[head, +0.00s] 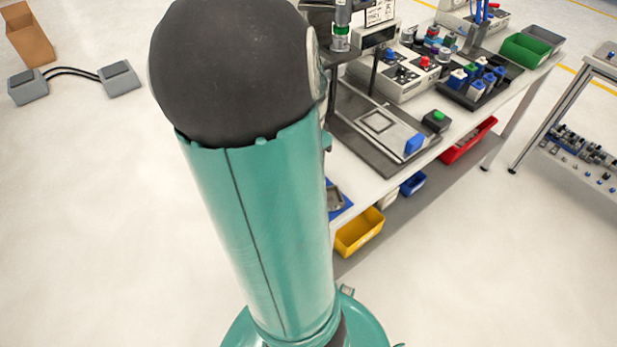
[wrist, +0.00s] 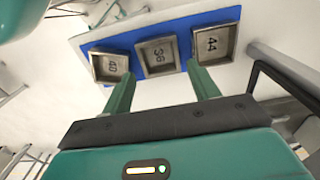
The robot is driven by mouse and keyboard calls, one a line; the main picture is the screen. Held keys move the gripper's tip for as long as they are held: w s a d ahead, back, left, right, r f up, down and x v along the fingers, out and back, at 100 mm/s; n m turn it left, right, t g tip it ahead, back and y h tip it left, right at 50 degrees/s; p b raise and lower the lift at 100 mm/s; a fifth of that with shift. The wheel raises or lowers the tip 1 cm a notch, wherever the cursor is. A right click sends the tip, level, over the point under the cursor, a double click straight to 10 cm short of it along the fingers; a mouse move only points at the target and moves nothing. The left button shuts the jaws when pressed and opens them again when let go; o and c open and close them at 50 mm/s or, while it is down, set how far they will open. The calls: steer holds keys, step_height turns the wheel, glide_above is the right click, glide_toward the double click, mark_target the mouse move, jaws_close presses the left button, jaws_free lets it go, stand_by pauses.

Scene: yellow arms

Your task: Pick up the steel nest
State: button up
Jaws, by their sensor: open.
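In the wrist view, three square steel nests with raised rims lie in a row on a blue mat (wrist: 110,43). They are the nest marked 40 (wrist: 109,66), the nest marked 36 (wrist: 157,55) and the nest marked 44 (wrist: 215,43). My gripper (wrist: 159,70) is open and empty. Its two green fingers point toward the row, spread to either side of the middle nest; I cannot tell how far above it they are. In the head view my arm hides the gripper and most of the mat; one steel nest (head: 334,198) shows at its edge.
The white workbench (head: 366,187) carries a dark fixture plate (head: 352,108) with a blue-handled part, a control box and a tray of bottles. Yellow (head: 359,232), blue and red bins sit below. A dark frame (wrist: 285,85) stands right of the mat in the wrist view.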

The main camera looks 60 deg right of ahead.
steer(key=shift+f, duration=2.75)
steer(key=shift+c, duration=0.4)
steer(key=c, duration=0.8)
steer(key=shift+r, duration=0.15)
